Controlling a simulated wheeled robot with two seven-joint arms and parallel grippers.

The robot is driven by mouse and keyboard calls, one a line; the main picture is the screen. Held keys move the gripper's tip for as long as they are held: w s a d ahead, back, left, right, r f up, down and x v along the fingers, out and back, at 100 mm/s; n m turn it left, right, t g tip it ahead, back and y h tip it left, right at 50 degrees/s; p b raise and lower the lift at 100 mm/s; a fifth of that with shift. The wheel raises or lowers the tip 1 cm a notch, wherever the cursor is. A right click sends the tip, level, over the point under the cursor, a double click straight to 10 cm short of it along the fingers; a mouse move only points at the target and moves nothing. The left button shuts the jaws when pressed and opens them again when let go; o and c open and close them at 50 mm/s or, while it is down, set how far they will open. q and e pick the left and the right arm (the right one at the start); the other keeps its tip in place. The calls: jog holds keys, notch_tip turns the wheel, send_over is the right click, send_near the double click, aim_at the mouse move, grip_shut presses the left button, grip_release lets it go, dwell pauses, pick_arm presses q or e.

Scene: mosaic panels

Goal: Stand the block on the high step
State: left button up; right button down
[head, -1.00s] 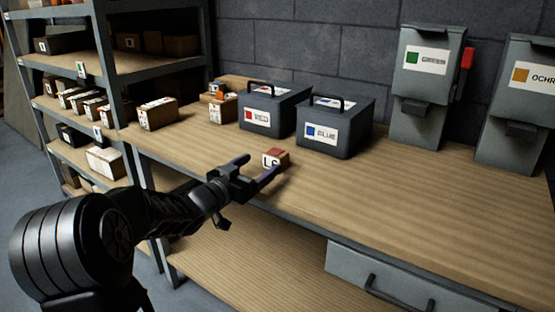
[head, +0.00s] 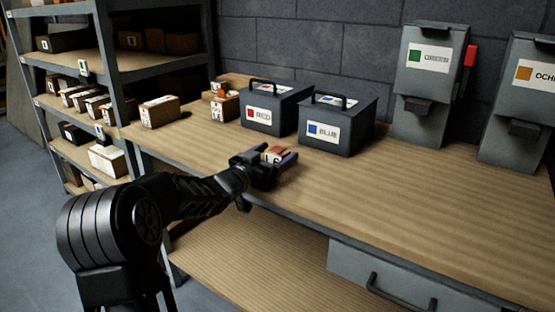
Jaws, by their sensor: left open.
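A small block (head: 277,151) with a red-orange top and a white label stands on the wooden workbench, in front of the blue-labelled case. My left gripper (head: 271,158) is open at the block, with its fingers on either side of it. The gripper hides much of the block's near side, and I cannot tell whether the fingers touch it. A raised wooden ledge (head: 234,79) shows at the back left of the bench; I cannot tell whether it is the high step. My right gripper is not in view.
Red-labelled (head: 283,97) and blue-labelled (head: 352,142) cases stand behind the block. Small boxes (head: 224,106) and a carton (head: 159,111) sit to the left. The right bench top (head: 440,200) is clear.

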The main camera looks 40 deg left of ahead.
aim_at(277, 150)
pick_arm(q)
jog(key=shift+w, duration=0.55)
jog(key=shift+c, duration=0.4)
jog(key=c, duration=1.5)
notch_tip(277, 150, up, 10)
jog(key=p, duration=0.3)
jog(key=shift+c, duration=0.2)
